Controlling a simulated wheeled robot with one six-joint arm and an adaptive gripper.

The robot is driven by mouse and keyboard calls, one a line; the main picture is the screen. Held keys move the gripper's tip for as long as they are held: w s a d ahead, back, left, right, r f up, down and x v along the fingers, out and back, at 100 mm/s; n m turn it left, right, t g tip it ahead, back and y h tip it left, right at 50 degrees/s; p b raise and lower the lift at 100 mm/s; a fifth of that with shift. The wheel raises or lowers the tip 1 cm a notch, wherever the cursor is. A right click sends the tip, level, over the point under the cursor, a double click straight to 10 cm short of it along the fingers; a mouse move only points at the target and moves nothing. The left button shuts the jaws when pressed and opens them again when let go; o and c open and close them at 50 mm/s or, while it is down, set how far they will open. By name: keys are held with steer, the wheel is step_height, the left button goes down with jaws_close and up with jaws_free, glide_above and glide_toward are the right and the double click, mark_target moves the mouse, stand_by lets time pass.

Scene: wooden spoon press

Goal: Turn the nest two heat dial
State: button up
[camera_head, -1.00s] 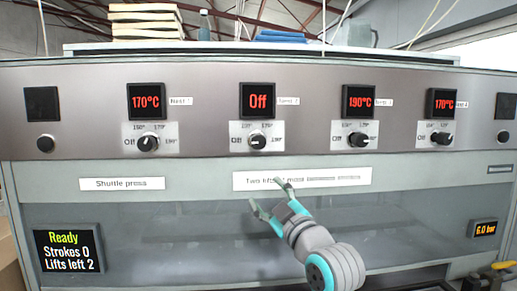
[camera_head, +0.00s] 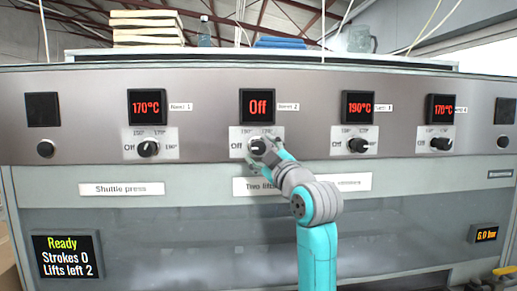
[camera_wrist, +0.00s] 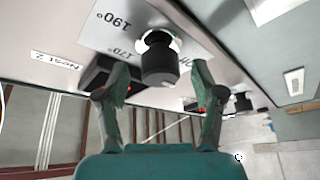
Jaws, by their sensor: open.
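The nest two heat dial (camera_head: 257,147) is a black knob on a light scale plate, under a display (camera_head: 257,106) that reads "Off" in red. In the wrist view the knob (camera_wrist: 159,60) sticks out from its plate, with 170° and 190° marks visible. My gripper (camera_head: 262,150) is at the dial in the head view and partly covers the plate. In the wrist view my gripper (camera_wrist: 160,83) is open, with one finger on each side of the knob. A gap shows between each finger and the knob.
Similar dials sit at nest 1 (camera_head: 148,148), nest 3 (camera_head: 358,145) and nest 4 (camera_head: 440,143), with displays reading 170°C, 190°C and 170°C. A status screen (camera_head: 68,256) reads "Ready, Strokes 0, Lifts left 2". A pressure display (camera_head: 486,234) is at the right.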

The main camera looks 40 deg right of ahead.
steer(key=shift+x, duration=1.1)
steer(key=c, duration=1.1)
steer(key=shift+c, duration=0.2)
steer(key=shift+m, duration=0.4)
steer(key=m+h, duration=0.2)
steer(key=m, duration=0.1)
steer(key=m+h, duration=0.2)
steer(key=m, duration=0.2)
steer(key=shift+f+m, duration=0.1)
steer(key=shift+m, duration=0.2)
steer(key=m+g+h, duration=0.1)
steer(key=m+h, duration=0.1)
steer(key=m, duration=0.2)
steer(key=m+g+h, duration=0.1)
steer(key=m+h, duration=0.2)
steer(key=m, duration=0.1)
steer(key=shift+m, duration=0.3)
steer(key=shift+m+g, duration=0.3)
steer(key=shift+g, duration=0.1)
